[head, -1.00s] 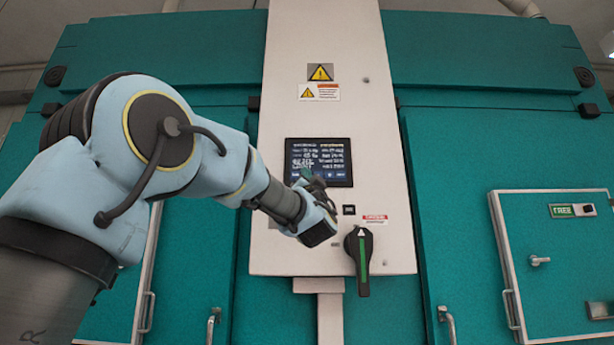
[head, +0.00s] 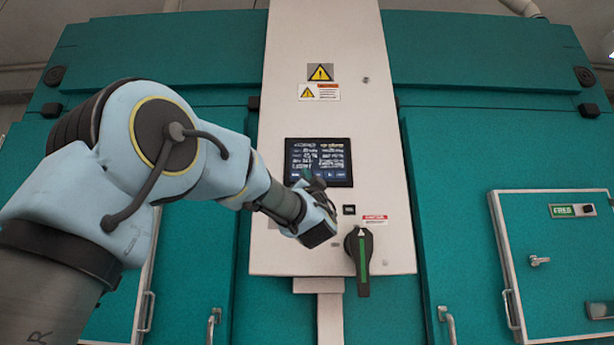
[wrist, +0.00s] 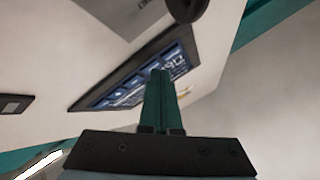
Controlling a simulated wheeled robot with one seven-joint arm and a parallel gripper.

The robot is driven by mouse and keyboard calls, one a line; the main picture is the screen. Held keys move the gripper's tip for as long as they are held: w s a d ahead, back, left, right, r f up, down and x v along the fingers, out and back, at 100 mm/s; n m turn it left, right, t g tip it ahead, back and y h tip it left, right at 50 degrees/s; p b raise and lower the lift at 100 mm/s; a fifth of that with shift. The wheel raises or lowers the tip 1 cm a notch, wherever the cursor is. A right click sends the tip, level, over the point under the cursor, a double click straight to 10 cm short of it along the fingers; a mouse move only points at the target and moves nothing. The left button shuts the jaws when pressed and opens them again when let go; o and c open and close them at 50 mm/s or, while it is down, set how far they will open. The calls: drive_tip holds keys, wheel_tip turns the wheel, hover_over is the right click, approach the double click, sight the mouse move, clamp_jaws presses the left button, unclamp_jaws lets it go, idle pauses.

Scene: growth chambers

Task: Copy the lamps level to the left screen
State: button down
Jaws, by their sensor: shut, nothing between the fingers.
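A dark screen (head: 318,162) with rows of small white text is set in the white control panel (head: 300,120); the text is too small to read. My gripper (head: 306,178) is in front of the screen's lower left corner in the head view. In the wrist view the same screen (wrist: 125,88) shows tilted, and my gripper (wrist: 159,80) has its greenish fingers together, with nothing between them. The fingertips overlap the screen's edge; I cannot tell whether they touch it. The fingers and wrist hide part of the screen.
A black rotary handle (head: 358,258) with a green stripe sits low on the panel, close to my wrist. A small black square (head: 349,210) is above it. Teal chamber doors (head: 455,200) flank the panel. A hatch with a green label (head: 562,211) is at right.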

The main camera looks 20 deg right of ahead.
drive_tip(key=shift+s+a+b, duration=0.35)
drive_tip(key=shift+s+b, duration=0.2)
drive_tip(key=shift+s, duration=0.1)
drive_tip(key=shift+s, duration=0.1)
drive_tip(key=s+b, duration=0.1)
drive_tip(key=s+a, duration=0.1)
drive_tip(key=s, duration=0.1)
drive_tip(key=s+a+b, duration=0.1)
drive_tip(key=shift+s+b, duration=0.2)
drive_tip(key=shift+b, duration=0.1)
idle(3.2)
